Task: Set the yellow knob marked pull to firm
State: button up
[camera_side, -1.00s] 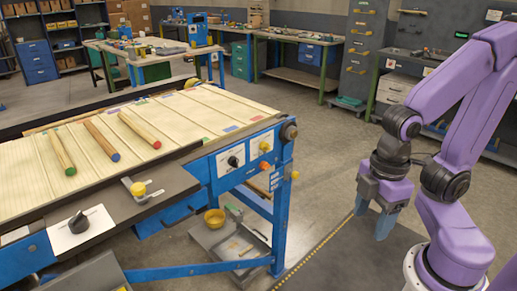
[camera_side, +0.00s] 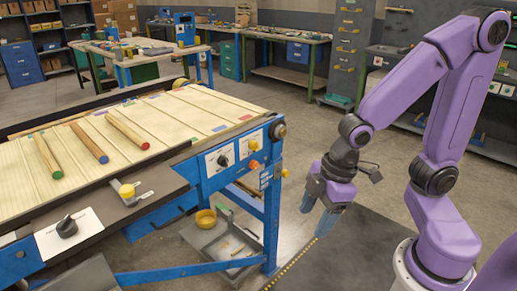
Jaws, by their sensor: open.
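A yellow knob (camera_side: 127,190) sits on a small metal plate on the dark front ledge of the blue-framed line. A second, smaller yellow knob (camera_side: 253,145) is on the white panel at the right end, above an orange knob (camera_side: 254,164). The lettering is too small to read, so I cannot tell which yellow knob is marked pull, or any setting. My gripper (camera_side: 317,212) is open and empty, pointing down over the floor to the right of the line, apart from all the knobs.
A black knob (camera_side: 66,226) on a white plate is at the front left. Another black knob (camera_side: 222,160) is on the end panel. Several turned rods lie on the slatted bed. Floor between my gripper and the line is clear.

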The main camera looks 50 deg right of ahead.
jog(key=w+f+t+y, duration=0.2)
jog(key=w+f+t, duration=0.25)
jog(key=w, duration=0.85)
jog(key=m+t+h, duration=0.1)
jog(key=t+h, duration=0.3)
jog(key=t, duration=0.8)
send_near(258, 147)
jog(key=w, duration=0.9)
jog(key=shift+w+r, duration=0.1)
jog(key=shift+w, duration=0.2)
jog(key=shift+c, duration=0.3)
jog(key=c, duration=1)
